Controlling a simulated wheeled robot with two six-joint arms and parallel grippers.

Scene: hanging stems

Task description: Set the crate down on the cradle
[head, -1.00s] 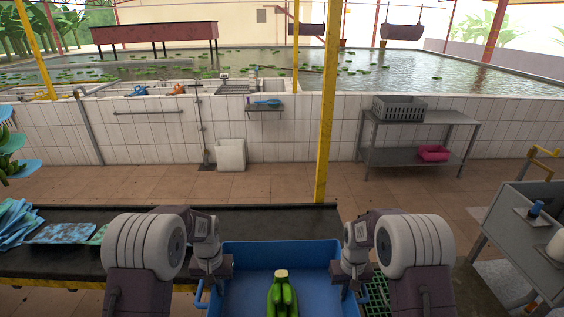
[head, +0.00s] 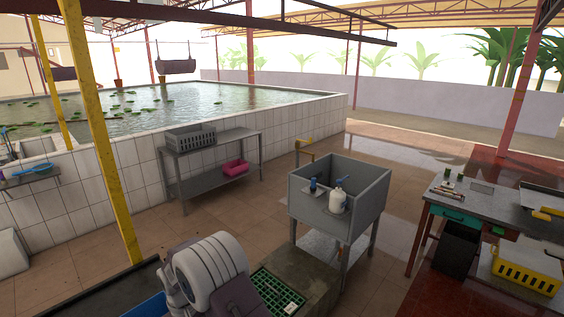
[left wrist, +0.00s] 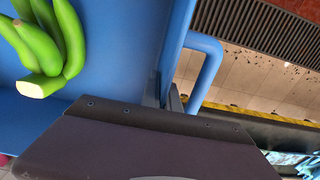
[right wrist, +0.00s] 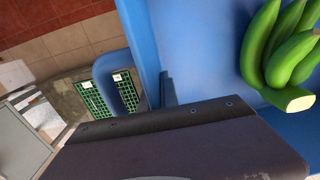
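The blue crate (head: 152,306) shows only as a corner at the bottom left of the head view. Both wrist views show its wall, in the left wrist view (left wrist: 178,35) and the right wrist view (right wrist: 150,45). Green bananas (left wrist: 45,40) lie inside it. My left gripper (left wrist: 170,95) is at the wall and loop handle on one side, apparently shut on it. My right gripper (right wrist: 166,92) is likewise at the opposite handle. The fingertips are partly hidden by the gripper bodies. I cannot pick out a cradle with certainty.
A green grid (head: 277,292) lies on a low block beside my right arm. A grey sink stand (head: 340,190) with bottles stands beyond it. A metal table (head: 212,160) holds a grey crate. A workbench (head: 490,207) and yellow crate (head: 527,268) are at right. Tiled floor lies between.

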